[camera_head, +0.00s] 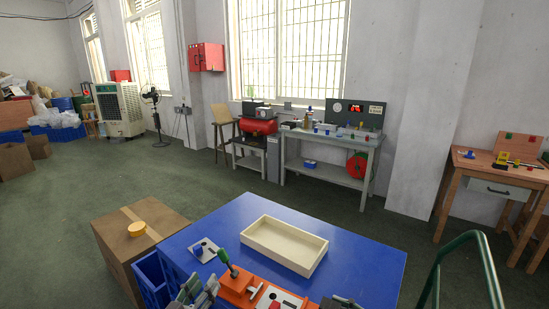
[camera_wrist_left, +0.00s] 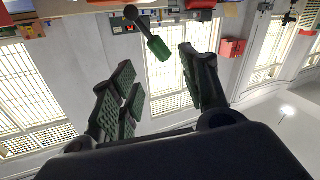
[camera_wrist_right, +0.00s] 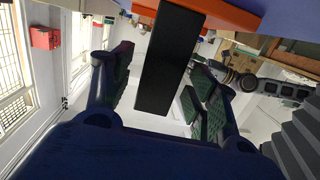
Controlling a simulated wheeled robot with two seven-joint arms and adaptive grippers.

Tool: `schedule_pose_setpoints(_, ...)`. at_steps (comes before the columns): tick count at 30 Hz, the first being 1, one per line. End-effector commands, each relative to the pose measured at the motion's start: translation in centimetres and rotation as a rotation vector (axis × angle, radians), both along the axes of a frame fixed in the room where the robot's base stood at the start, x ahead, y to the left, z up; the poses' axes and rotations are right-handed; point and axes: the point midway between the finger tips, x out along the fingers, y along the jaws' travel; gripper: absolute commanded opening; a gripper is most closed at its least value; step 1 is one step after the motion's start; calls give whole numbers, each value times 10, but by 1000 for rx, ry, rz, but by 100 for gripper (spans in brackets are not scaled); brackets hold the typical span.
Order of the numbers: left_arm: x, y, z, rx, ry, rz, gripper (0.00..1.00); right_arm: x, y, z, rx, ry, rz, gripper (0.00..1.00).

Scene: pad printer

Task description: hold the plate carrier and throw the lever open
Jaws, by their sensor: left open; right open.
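An orange plate carrier (camera_head: 238,287) sits at the front edge of the blue table. A lever with a green grip (camera_head: 226,260) stands tilted at its left end. My left gripper (camera_head: 197,291) is open beside the lever, at its left. In the left wrist view the green grip (camera_wrist_left: 158,47) shows at the mouth between the spread fingers, apart from the pads. My right gripper (camera_wrist_right: 158,72) is open, with a black bar (camera_wrist_right: 168,50) between its fingers under an orange part (camera_wrist_right: 215,12). Contact with the bar is not clear. In the head view it is mostly cut off.
A cream tray (camera_head: 285,246) lies on the blue table (camera_head: 370,262) behind the carrier. The table's right side is clear.

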Motion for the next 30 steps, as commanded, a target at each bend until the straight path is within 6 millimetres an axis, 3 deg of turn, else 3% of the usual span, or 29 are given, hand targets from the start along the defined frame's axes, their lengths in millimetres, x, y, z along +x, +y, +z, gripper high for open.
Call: schedule_pose_setpoints(30, 0, 0, 0, 0, 0, 0, 46, -28, -47, 5, -1, 3, 0, 59)
